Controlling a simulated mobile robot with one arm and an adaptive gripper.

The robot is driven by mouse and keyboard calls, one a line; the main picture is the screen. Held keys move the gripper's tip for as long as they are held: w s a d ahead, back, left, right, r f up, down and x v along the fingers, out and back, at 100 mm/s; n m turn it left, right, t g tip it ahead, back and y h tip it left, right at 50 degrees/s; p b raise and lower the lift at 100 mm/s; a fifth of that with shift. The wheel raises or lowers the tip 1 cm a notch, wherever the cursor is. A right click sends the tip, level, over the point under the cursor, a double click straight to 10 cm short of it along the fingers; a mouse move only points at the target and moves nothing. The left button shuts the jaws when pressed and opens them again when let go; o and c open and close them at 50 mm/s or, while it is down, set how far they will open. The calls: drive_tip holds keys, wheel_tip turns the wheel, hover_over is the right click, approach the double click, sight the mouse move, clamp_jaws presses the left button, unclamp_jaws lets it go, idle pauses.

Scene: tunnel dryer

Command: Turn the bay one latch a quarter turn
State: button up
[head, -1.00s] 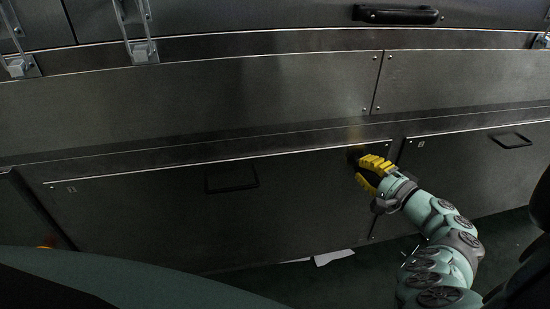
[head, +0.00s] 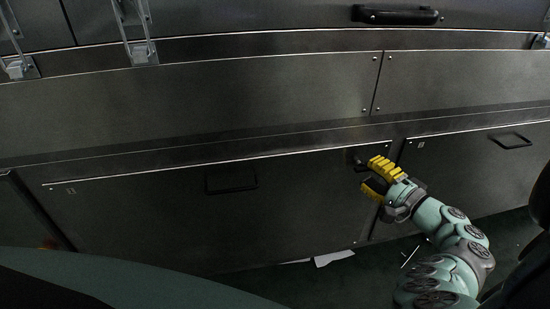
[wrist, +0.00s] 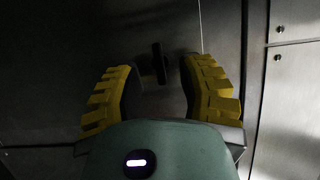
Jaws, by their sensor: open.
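The bay one panel (head: 140,215) is a dark metal door with a small "1"-like mark at its upper left. Its latch (head: 357,162) is a small dark handle near the panel's upper right corner, partly hidden by my gripper (head: 373,178). In the wrist view the latch (wrist: 159,62) stands upright in the picture, between and beyond the yellow fingers of my gripper (wrist: 161,75). The fingers are open, with a gap on both sides of the latch. They do not appear to touch it.
A recessed dark pull (head: 231,179) sits on the bay one panel. The neighbouring panel (head: 470,175) to the right has a similar pull (head: 511,140). A white paper-like piece (head: 333,257) lies on the dark floor below. A ledge runs above the panels.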

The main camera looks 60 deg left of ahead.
drive_tip(key=d, duration=0.9)
drive_tip(key=shift+d, duration=0.4)
